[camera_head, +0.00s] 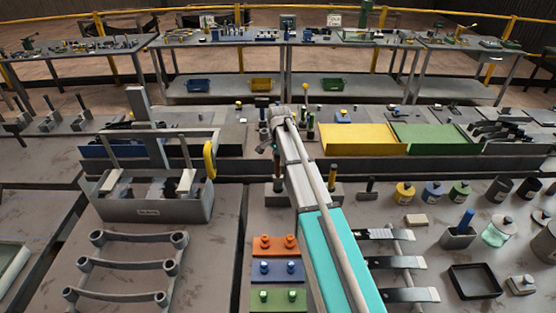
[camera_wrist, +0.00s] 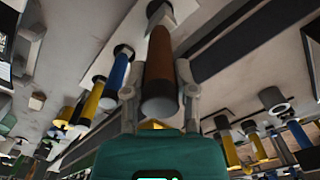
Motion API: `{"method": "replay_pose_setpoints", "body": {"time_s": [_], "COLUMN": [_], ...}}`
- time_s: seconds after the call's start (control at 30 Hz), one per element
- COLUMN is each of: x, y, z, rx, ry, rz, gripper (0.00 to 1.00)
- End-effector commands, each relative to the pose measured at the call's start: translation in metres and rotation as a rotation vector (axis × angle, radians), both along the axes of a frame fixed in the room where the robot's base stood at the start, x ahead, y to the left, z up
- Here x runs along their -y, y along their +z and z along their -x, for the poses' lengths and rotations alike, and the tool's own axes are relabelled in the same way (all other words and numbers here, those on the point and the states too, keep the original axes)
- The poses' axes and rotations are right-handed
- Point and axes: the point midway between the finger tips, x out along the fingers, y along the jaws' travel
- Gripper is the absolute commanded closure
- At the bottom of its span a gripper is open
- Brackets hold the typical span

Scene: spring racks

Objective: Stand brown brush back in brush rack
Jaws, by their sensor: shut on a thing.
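The brown brush shows in the wrist view as a long brown handle (camera_wrist: 160,62) with a rounded near end, between the two fingers of my gripper (camera_wrist: 158,92). My gripper is shut on it. In the head view my gripper (camera_head: 272,140) is over the middle of the bench, with a brown handle (camera_head: 277,168) upright just below it. A grey block, seemingly the brush rack (camera_head: 328,190), stands there with a yellow handle (camera_head: 333,174) upright in it. My arm hides its middle. I cannot tell whether the brown brush's lower end is in the rack.
A grey tool holder (camera_head: 150,208) stands left, and orange, blue and green blocks (camera_head: 278,270) lie in front. Coloured jars (camera_head: 432,193) and a black tray (camera_head: 475,282) are to the right. Yellow and green panels (camera_head: 362,139) lie behind. Blue (camera_wrist: 118,72) and yellow (camera_wrist: 94,100) handles stand beside the brown one.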

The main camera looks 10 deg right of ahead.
Motion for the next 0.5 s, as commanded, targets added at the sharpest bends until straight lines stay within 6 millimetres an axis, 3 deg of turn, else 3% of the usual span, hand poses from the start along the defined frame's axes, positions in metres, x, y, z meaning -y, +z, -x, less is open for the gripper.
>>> {"method": "replay_pose_setpoints", "body": {"time_s": [0.5], "x": [-0.0003], "y": [-0.0054], "z": [0.0], "rx": [0.0], "ry": [0.0], "rz": [0.0], "gripper": [1.0]}}
